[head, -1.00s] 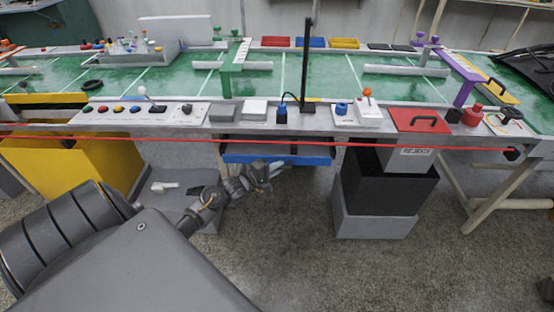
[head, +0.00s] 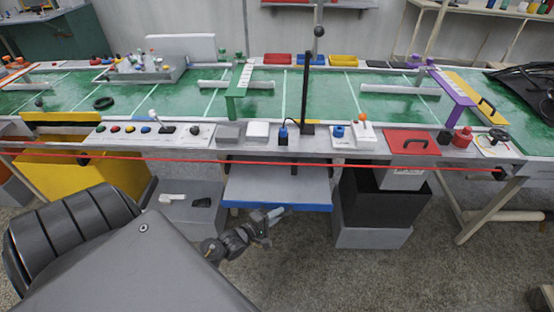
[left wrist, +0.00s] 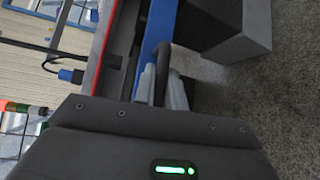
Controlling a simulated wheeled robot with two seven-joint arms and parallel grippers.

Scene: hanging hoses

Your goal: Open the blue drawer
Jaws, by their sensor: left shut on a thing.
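The blue drawer (head: 310,208) hangs under the table's front edge and is pulled out toward me. Its grey inside (head: 278,183) shows and looks empty. My left gripper (head: 276,214) is at the middle of the blue front. In the left wrist view the fingers of my left gripper (left wrist: 162,86) are closed around a dark handle (left wrist: 162,54), beside the blue front (left wrist: 158,28). Most of the handle is hidden in the head view. My right gripper is not in view.
A red line (head: 390,166) runs along the table's front edge (head: 262,142). A black bin (head: 378,198) stands right of the drawer, a yellow bin (head: 110,170) at the left. A grey low box (head: 192,212) is left of the drawer. The floor in front is clear.

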